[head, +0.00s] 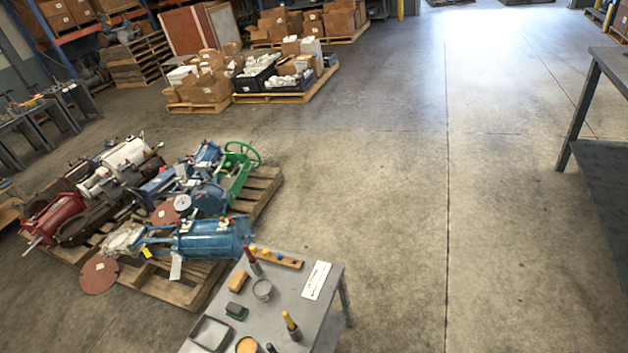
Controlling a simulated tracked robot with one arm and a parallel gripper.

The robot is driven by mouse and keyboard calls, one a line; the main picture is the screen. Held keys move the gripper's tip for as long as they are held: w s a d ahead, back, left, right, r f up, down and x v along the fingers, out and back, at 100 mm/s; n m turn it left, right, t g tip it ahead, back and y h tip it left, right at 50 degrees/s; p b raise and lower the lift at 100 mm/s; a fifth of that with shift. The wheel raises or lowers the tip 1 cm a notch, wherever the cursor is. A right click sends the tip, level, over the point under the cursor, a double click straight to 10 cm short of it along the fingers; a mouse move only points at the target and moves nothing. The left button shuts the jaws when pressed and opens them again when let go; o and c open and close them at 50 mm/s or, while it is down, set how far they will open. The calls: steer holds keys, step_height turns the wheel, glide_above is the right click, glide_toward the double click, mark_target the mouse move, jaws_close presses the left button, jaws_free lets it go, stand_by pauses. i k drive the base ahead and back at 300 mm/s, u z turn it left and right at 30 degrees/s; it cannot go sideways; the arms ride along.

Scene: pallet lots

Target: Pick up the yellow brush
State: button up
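A grey table (310,301) stands at the bottom centre, cut off by the lower edge of the head view. On its right part is a slim item with a yellow part and a dark part (291,326), which looks like the yellow brush. A yellow-tan block (238,281) lies near the table's left edge; I cannot tell whether it is a brush too. A dark green block (236,311) lies below it. My gripper is not in view.
The table also holds a metal cup (262,290), a red-handled item (250,260), a wooden rack (276,259), a white sheet (316,280) and a grey tray (210,334). A pallet of valves (180,284) stands close behind left. Open floor (400,200) lies right.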

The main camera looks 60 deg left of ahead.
mark_target(285, 316)
steer(key=z, duration=0.05)
steer(key=i, duration=1.15)
steer(key=u, duration=2.5)
